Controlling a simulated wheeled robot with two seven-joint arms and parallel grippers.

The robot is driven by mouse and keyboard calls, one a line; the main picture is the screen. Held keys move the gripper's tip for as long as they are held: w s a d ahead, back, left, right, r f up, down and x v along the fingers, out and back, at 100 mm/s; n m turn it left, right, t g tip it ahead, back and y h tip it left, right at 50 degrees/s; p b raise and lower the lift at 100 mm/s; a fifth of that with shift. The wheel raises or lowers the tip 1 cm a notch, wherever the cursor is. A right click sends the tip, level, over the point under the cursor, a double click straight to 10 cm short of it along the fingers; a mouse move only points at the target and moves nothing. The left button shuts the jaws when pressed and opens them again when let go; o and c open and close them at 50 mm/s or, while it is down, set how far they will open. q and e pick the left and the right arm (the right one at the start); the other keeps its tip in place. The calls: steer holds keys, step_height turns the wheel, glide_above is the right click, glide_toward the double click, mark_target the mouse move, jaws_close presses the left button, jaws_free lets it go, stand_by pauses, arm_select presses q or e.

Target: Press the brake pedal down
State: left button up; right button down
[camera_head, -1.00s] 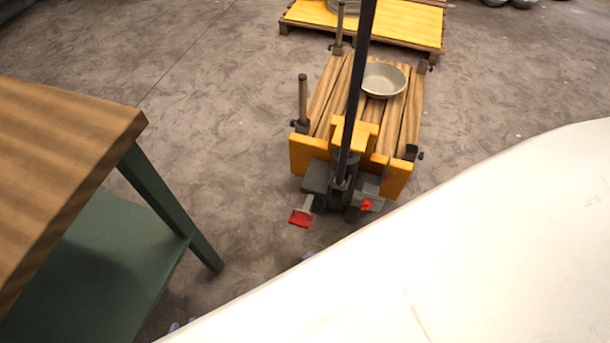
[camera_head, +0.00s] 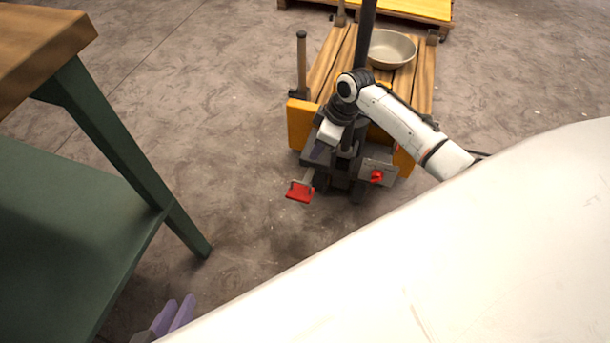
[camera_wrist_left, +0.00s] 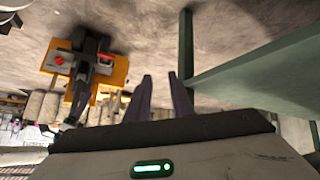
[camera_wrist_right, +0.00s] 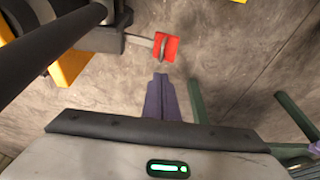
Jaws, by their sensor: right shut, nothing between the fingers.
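The red brake pedal (camera_head: 300,191) sits at the end of a short grey arm, low on the near side of the wooden cart (camera_head: 340,62). It also shows in the right wrist view (camera_wrist_right: 167,47), a little beyond my fingertips. My right gripper (camera_head: 317,153) is above and behind the pedal in the head view, shut and empty. Its purple fingers lie together in the right wrist view (camera_wrist_right: 160,80), apart from the pedal. My left gripper (camera_head: 180,308) is low at the left, far from the pedal. Its fingers stand apart and empty in the left wrist view (camera_wrist_left: 162,88).
A metal bowl (camera_head: 391,48) sits on the cart. A dark upright pole (camera_head: 366,30) rises from the cart. A red knob (camera_head: 376,176) is right of the pedal. A green-legged table (camera_head: 115,130) stands at the left. The floor between table and pedal is clear.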

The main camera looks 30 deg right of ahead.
steer(key=shift+w+d+r, duration=0.1)
steer(key=shift+r, duration=0.05)
